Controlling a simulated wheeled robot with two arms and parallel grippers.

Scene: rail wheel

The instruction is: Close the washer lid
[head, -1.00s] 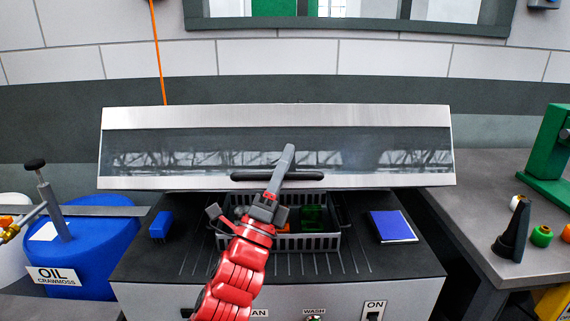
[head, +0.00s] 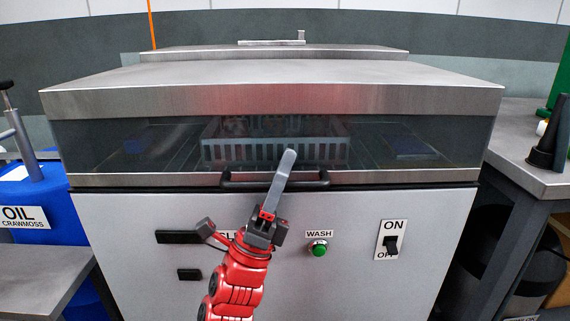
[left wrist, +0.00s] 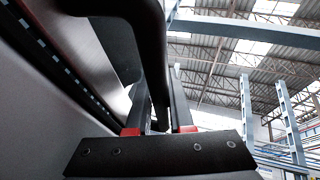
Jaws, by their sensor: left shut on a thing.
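The washer lid (head: 270,88) is a steel frame with a glass front. It is down over the washer body (head: 120,225), its lower edge close along the body's top edge. In the left wrist view a narrow dark gap shows along this edge, and I cannot tell if the lid is fully seated. The black bar handle (head: 240,183) runs along the lid's lower front and looms large in the left wrist view (left wrist: 110,8). My left gripper (head: 283,172) is shut on the handle, its long grey finger pointing up across it. My right gripper is out of view.
A grey basket (head: 225,150) with parts shows through the glass. A green wash button (head: 319,249) and an ON/OFF switch (head: 391,245) are on the front panel. A blue oil drum (head: 45,198) stands left, and a grey table (head: 522,150) stands right.

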